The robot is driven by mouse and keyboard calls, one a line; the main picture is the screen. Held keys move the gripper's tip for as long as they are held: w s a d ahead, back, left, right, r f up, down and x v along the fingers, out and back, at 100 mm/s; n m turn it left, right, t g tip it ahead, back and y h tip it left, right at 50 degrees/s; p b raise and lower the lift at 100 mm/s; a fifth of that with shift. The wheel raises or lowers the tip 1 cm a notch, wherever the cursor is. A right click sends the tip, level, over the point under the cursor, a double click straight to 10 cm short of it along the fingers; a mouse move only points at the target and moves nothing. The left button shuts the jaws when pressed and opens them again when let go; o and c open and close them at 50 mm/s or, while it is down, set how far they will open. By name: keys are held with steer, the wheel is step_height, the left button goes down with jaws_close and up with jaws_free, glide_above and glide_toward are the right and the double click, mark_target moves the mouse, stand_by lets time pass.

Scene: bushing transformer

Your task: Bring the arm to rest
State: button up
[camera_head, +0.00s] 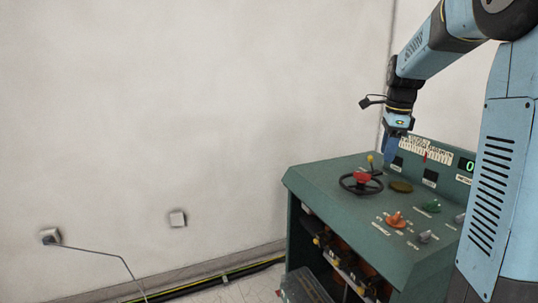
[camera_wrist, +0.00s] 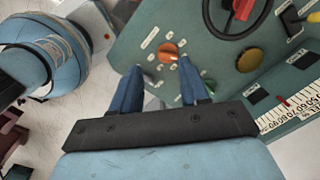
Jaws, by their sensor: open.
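My gripper (camera_head: 391,150) hangs from my blue arm above the back part of a green control console (camera_head: 330,172) in the head view. In the wrist view my gripper (camera_wrist: 158,72) shows two blue fingers spread apart with nothing between them. The console's green top (camera_wrist: 128,45) lies beyond the fingertips, with an orange knob (camera_wrist: 167,52) just past them. The fingers look apart from the console, though the exact height is hard to tell.
The console carries a black handwheel with a red hub (camera_head: 361,179), several knobs and a scale panel at its back. A cable (camera_head: 100,252) runs from a wall socket (camera_head: 50,236).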

steer(key=s+a+n+t, duration=0.2)
steer(key=s+a+n, duration=0.3)
steer(key=s+n, duration=0.5)
steer(key=s+a+f+n+t, duration=0.1)
steer(key=s+a+n, duration=0.3)
steer(key=s+n, duration=0.7)
steer(key=s+t, duration=0.1)
steer(key=s, duration=0.6)
steer(key=shift+a+f+t, duration=0.25)
steer(key=shift+a+t, duration=0.05)
steer(key=shift+a, duration=0.1)
steer(key=shift+w, duration=0.15)
